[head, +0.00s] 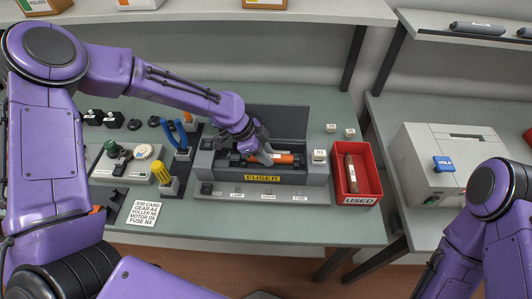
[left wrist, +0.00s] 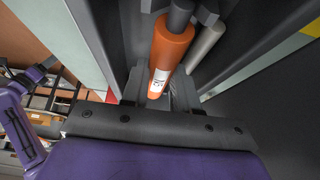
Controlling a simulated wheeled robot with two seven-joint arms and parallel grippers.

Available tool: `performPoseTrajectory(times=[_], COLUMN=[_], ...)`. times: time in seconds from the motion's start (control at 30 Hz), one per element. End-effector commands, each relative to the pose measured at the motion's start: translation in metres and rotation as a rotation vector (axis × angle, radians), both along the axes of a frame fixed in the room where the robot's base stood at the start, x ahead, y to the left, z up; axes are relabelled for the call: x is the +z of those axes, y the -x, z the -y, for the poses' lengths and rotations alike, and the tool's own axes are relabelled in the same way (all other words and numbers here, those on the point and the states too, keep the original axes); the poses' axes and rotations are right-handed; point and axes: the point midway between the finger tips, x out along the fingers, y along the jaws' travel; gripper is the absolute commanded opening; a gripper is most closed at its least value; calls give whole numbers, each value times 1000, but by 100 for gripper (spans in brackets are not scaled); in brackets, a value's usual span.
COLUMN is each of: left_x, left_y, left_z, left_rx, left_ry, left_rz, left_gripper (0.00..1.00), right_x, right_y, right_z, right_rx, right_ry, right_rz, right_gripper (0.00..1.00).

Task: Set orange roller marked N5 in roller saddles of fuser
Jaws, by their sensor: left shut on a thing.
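The orange roller (head: 286,158) is in the open bay of the grey fuser (head: 262,190), lying left to right. In the left wrist view the orange roller (left wrist: 172,48) shows a white label, partly readable as N5, and a dark shaft at its end. My left gripper (head: 264,157) reaches into the bay from above and is shut on the roller; its fingertips are largely hidden. A thin grey metal roller (left wrist: 205,45) lies beside the orange one. Whether the shaft ends touch the saddles cannot be told. My right gripper is out of view; only its arm shows at lower right.
A red USED bin (head: 368,199) holding a brown roller (head: 351,174) stands right of the fuser. Blue pliers (head: 178,136), a yellow-handled tool (head: 161,172) and a board with gears (head: 104,172) are on the left. A job card (head: 145,212) lies in front. A printer (head: 430,170) stands farther right.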

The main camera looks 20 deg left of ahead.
Motion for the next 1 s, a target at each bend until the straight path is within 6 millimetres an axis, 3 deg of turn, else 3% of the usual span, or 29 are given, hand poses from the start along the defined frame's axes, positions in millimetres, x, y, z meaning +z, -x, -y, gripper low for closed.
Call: performPoseTrajectory(times=[0.73, 0.77, 0.83, 1.0], left_x=[-9, -9, -9, -9], left_y=[0, 0, 0, 0], left_z=[0, 0, 0, 0], left_rx=[0, 0, 0, 0], left_ry=[0, 0, 0, 0], left_rz=[0, 0, 0, 0], left_gripper=[0, 36, 58, 59], right_x=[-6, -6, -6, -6], right_y=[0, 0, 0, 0], right_z=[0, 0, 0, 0], right_rx=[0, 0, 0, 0], right_ry=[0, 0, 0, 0], right_rz=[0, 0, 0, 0], right_gripper=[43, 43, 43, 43])
